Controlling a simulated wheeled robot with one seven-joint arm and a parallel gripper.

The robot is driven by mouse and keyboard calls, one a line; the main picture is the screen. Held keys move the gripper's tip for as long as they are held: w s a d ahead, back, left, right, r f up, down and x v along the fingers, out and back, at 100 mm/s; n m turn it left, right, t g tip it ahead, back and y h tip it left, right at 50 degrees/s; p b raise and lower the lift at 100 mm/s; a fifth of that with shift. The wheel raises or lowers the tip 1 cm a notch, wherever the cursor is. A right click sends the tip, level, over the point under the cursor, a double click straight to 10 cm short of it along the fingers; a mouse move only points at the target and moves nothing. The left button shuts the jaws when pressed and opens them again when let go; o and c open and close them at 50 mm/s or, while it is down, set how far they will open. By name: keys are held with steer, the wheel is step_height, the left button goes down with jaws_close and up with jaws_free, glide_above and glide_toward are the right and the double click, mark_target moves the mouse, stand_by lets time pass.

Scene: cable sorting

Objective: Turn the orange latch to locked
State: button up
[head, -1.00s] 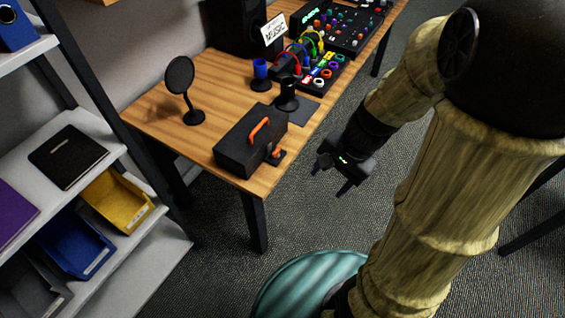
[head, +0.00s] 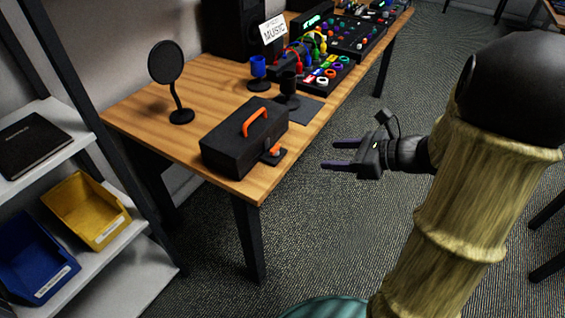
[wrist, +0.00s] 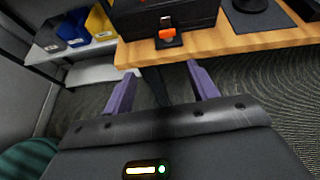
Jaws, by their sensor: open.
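The orange latch (head: 272,151) is on the front side of a black case (head: 242,139) with an orange handle (head: 255,121), near the front edge of the wooden table. The latch also shows in the wrist view (wrist: 167,33), above and between my fingertips. My gripper (head: 338,154) is open and empty. It is off the table's edge, to the right of the latch and apart from it, with its fingers pointing left toward the case. In the wrist view its two purple fingers (wrist: 160,82) are spread wide. The latch's exact turn position is too small to tell.
The wooden table (head: 146,116) holds a round black pop filter (head: 166,62), a blue cup-like holder (head: 258,68), a black stand, and a board of coloured cables behind the case. A shelf with yellow (head: 88,207) and blue (head: 38,262) bins stands left. Floor space beside the table is clear.

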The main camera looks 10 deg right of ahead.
mark_target(277, 148)
steer(key=shift+w+d+m+t, duration=0.4)
steer(key=shift+d+m, duration=0.05)
steer(key=shift+m, duration=0.05)
steer(key=shift+a+f, duration=0.1)
steer(key=shift+f, duration=0.05)
steer(key=b+x, duration=0.4)
steer(key=x, duration=1.3)
steer(key=shift+a+b, duration=0.15)
steer(key=shift+b, duration=0.15)
steer(key=c, duration=1)
